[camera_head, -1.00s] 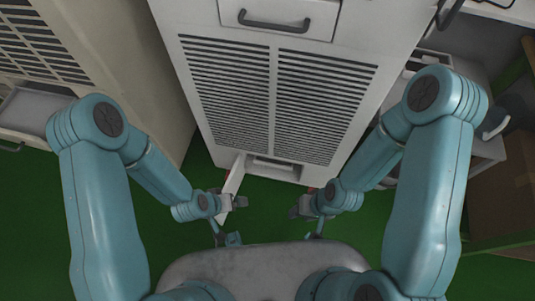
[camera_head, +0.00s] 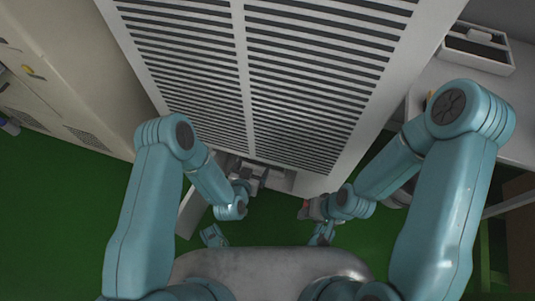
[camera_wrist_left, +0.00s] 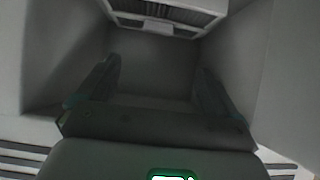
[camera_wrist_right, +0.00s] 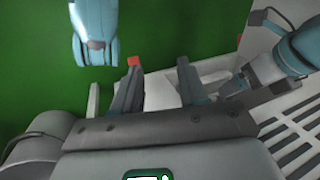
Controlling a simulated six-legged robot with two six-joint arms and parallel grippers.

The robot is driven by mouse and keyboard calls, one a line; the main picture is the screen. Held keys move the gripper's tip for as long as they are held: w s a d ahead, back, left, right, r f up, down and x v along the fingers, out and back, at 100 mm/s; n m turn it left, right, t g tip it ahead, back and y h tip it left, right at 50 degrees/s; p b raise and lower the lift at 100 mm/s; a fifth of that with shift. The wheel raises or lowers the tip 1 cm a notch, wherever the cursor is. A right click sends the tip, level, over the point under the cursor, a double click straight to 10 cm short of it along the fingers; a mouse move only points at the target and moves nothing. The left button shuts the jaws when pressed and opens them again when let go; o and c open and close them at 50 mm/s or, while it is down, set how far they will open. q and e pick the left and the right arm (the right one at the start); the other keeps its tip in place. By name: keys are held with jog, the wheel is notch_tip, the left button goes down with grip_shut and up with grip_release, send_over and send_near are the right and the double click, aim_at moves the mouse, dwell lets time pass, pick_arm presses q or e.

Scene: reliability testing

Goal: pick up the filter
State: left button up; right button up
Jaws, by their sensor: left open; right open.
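In the left wrist view, a pale-framed part with a dark slatted face, which looks like the filter (camera_wrist_left: 165,18), shows at the far end of a grey compartment (camera_wrist_left: 165,50). My left gripper (camera_wrist_left: 158,70) is open and empty, with its fingers pointing into the compartment and apart from the filter. In the head view my left gripper (camera_head: 256,172) is at the low opening of the white louvred cabinet (camera_head: 335,85) and hides part of it. My right gripper (camera_head: 308,209) is open and empty, to the right of the opening and outside it.
A narrow open flap (camera_head: 192,210) stands out from the cabinet at the left of the opening, beside my left arm. A beige cabinet (camera_head: 70,75) is at the left. A white table (camera_head: 440,85) with a tray (camera_head: 478,48) is at the right. Green floor lies between.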

pick_arm(q)
jog(key=b+x, duration=0.3)
jog(key=x, duration=0.6)
jog(key=shift+f+b, duration=0.2)
jog(key=shift+b, duration=0.15)
jog(key=b+x, duration=0.1)
jog(key=x, duration=0.1)
jog(key=b+x, duration=0.2)
jog(key=shift+w+d+f, duration=0.1)
jog(key=shift+d+f, duration=0.2)
jog(key=shift+w+d+b, duration=0.1)
jog(key=shift+w+b, duration=0.2)
jog(key=shift+w, duration=0.1)
jog(key=c, duration=1.6)
pick_arm(e)
jog(key=w+f+t, duration=0.2)
jog(key=w+f, duration=0.3)
jog(key=f, duration=0.2)
jog(key=shift+d+f, duration=0.35)
jog(key=shift+d, duration=0.05)
